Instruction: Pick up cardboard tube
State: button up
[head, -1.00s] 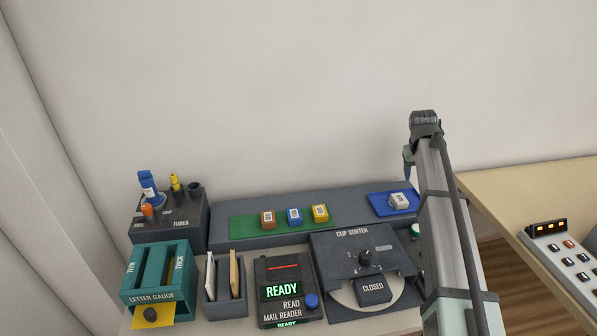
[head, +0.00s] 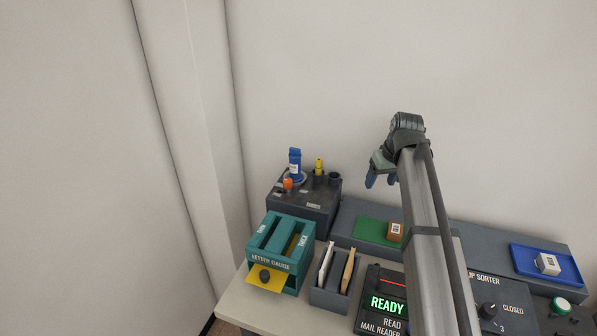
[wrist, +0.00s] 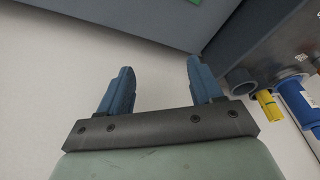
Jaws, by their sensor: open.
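A dark holder block (head: 318,208) marked for tubes stands at the back left of the bench. In it stand a blue labelled tube (head: 295,163), a yellow tube (head: 319,167) and a short orange piece (head: 288,184). I cannot tell which is the cardboard tube; none shows plain brown. My gripper (head: 380,182) is open and empty, up and to the right of the holder. In the wrist view, the blue tube (wrist: 300,103) and yellow tube (wrist: 268,104) are at the right edge, outside the fingers (wrist: 160,70).
A teal letter gauge (head: 272,262) stands in front of the holder. Beside it are a letter rack (head: 331,298) and a lit mail reader (head: 387,304). A green mat (head: 371,232) with a brown block (head: 394,232) and a blue tray (head: 530,271) lie right. A wall is behind.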

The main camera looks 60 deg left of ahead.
jog(key=s+a+r+n, duration=0.2)
jog(key=s+a+r, duration=0.35)
jog(key=s, duration=0.35)
jog(key=n+g+y, duration=0.1)
jog(key=n, duration=0.1)
send_near(297, 156)
jog(key=x, duration=1.3)
jog(key=shift+r, duration=0.1)
jog(key=c, duration=1)
